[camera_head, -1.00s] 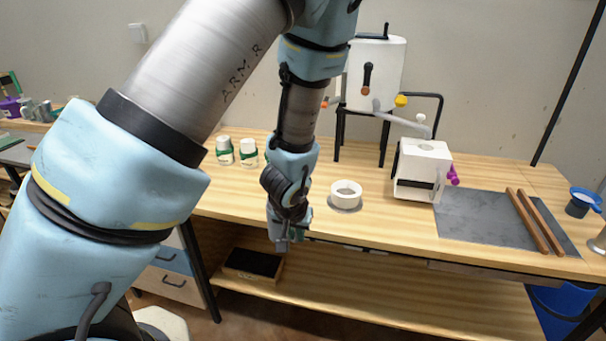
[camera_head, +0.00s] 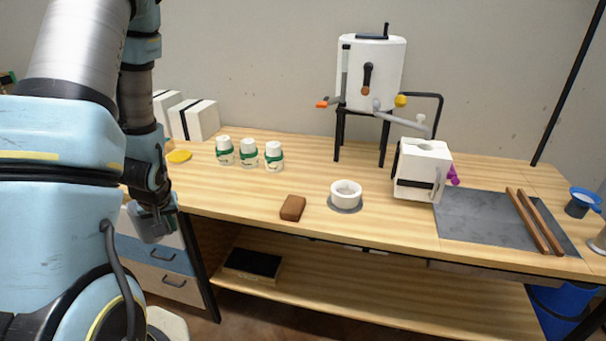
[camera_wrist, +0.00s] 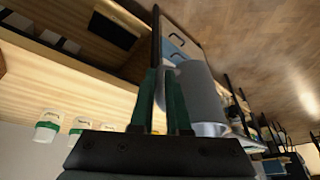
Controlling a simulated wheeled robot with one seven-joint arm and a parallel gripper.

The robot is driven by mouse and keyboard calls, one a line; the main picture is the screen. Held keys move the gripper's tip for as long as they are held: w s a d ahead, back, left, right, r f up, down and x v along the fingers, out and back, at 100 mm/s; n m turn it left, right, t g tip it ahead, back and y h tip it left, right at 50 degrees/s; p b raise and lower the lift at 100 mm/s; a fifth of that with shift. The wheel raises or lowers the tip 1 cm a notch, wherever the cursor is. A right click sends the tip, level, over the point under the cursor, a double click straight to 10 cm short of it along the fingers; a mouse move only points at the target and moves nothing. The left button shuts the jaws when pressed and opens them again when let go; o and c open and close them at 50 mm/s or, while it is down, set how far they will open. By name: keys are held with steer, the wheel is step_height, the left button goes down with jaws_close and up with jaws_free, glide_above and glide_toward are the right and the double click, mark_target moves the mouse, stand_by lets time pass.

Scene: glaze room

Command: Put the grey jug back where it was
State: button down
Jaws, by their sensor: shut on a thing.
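The grey jug (camera_wrist: 203,95) is a smooth grey cylinder with a paler rim, seen tilted in the wrist view. My gripper (camera_wrist: 162,95) is shut on it, with green-padded fingers at its side; the exact grip point is partly hidden. In the head view my gripper (camera_head: 152,205) hangs low at the left, in front of the drawers and off the bench's left end. The jug shows there as a grey shape (camera_head: 156,228) at the gripper's tip.
The wooden bench (camera_head: 245,195) holds several green-banded white jars (camera_head: 248,153), a brown block (camera_head: 293,208), a white ring-shaped dish (camera_head: 346,195), a white boxy device (camera_head: 422,170) and a grey slab (camera_head: 470,222). White boxes (camera_head: 195,119) and a yellow disc (camera_head: 179,156) sit at the left.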

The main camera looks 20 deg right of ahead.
mark_target(150, 222)
steer(key=shift+n, duration=0.6)
steer(key=a, duration=0.1)
steer(key=w+a, duration=0.2)
steer(key=a, duration=0.1)
steer(key=shift+w+a, duration=0.1)
